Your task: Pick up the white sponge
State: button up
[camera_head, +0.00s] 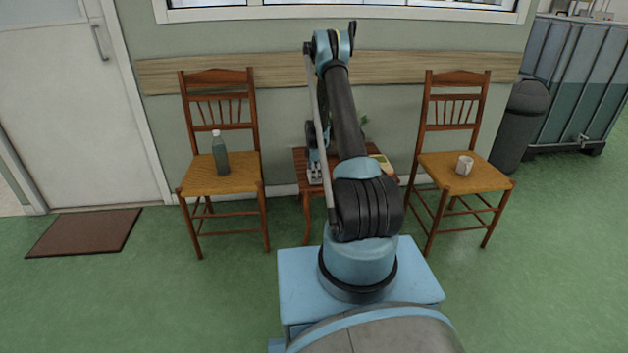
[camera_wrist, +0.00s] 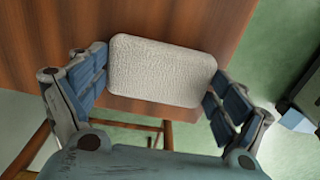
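The white sponge (camera_wrist: 162,70) is a rounded, textured block in the wrist view. It lies lengthwise between the two fingers of my gripper (camera_wrist: 160,73). A fingertip meets each short end of it, with no clear gap on either side. Behind it is the reddish-brown wooden tabletop (camera_wrist: 60,25). I cannot tell whether the sponge rests on the wood or is just above it. In the head view my gripper (camera_head: 315,170) is low over the left part of the small wooden table (camera_head: 301,157); I cannot make out the sponge there.
A chair with a bottle (camera_head: 220,154) stands left of the table. A chair with a white mug (camera_head: 464,165) stands right. A yellow-green item (camera_head: 382,163) lies on the table's right side, and a plant (camera_head: 364,122) shows behind my arm. Green floor is free in front.

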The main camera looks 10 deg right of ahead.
jog(key=shift+c, duration=0.4)
notch_tip(320, 180, up, 10)
dwell(0.5)
